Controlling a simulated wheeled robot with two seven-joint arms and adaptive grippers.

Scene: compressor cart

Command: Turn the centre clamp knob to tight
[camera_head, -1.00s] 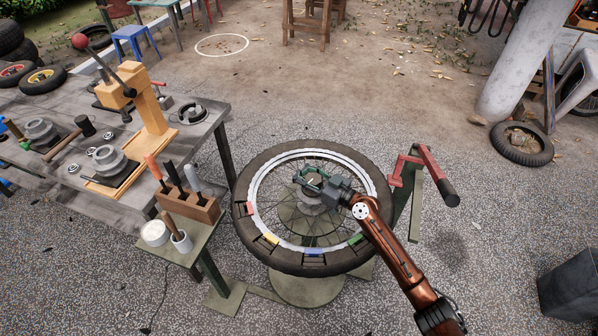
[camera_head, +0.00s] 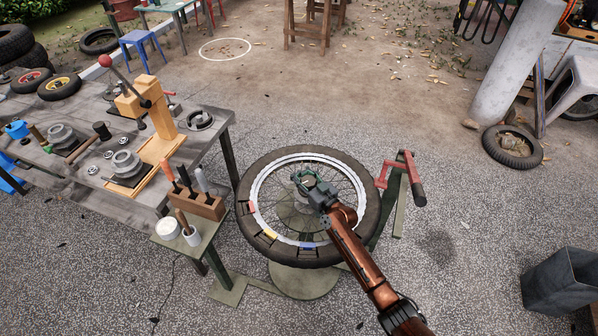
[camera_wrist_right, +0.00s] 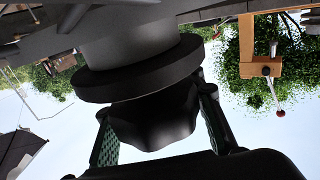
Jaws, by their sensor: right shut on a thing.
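The centre clamp knob (camera_wrist_right: 152,118) is a dark lobed knob below a round dark collar in the right wrist view. My right gripper (camera_wrist_right: 158,125) has a green-padded finger on each side of it and is shut on it. In the head view my right gripper (camera_head: 306,182) reaches over the hub at the middle of the wheel and mostly hides the knob. The spoked wheel (camera_head: 251,182) lies flat on its stand, with a black tyre and coloured marks on its rim. My left gripper is not in view.
A workbench (camera_head: 212,140) with a yellow lever press (camera_head: 160,125) stands at the left. A small stand holds a wooden tool block (camera_head: 207,208) and a white tub (camera_head: 168,228). A red arm with a dark handle (camera_head: 418,191) rises at the wheel's right. A grey bin (camera_head: 560,280) stands at lower right.

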